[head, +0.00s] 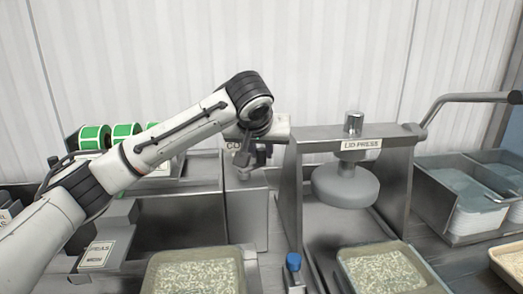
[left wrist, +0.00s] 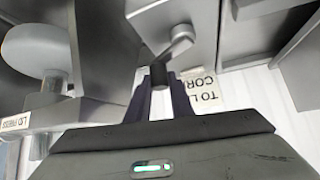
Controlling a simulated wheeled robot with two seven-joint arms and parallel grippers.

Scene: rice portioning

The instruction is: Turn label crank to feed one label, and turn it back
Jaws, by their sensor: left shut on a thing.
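My left gripper (head: 260,153) reaches across from the left and is shut on the handle of the label crank (head: 242,160). In the left wrist view, the grey crank (left wrist: 178,45) has a rounded pivot and a short arm. Its dark handle sits between the two fingers of the left gripper (left wrist: 160,92). The forearm and wrist hide part of the label machine in the head view. Green label rolls (head: 93,138) stand at the left, partly behind my arm. My right gripper is not in view.
The lid press (head: 345,187) stands just right of the crank. Stacked containers (head: 478,220) are at the right.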

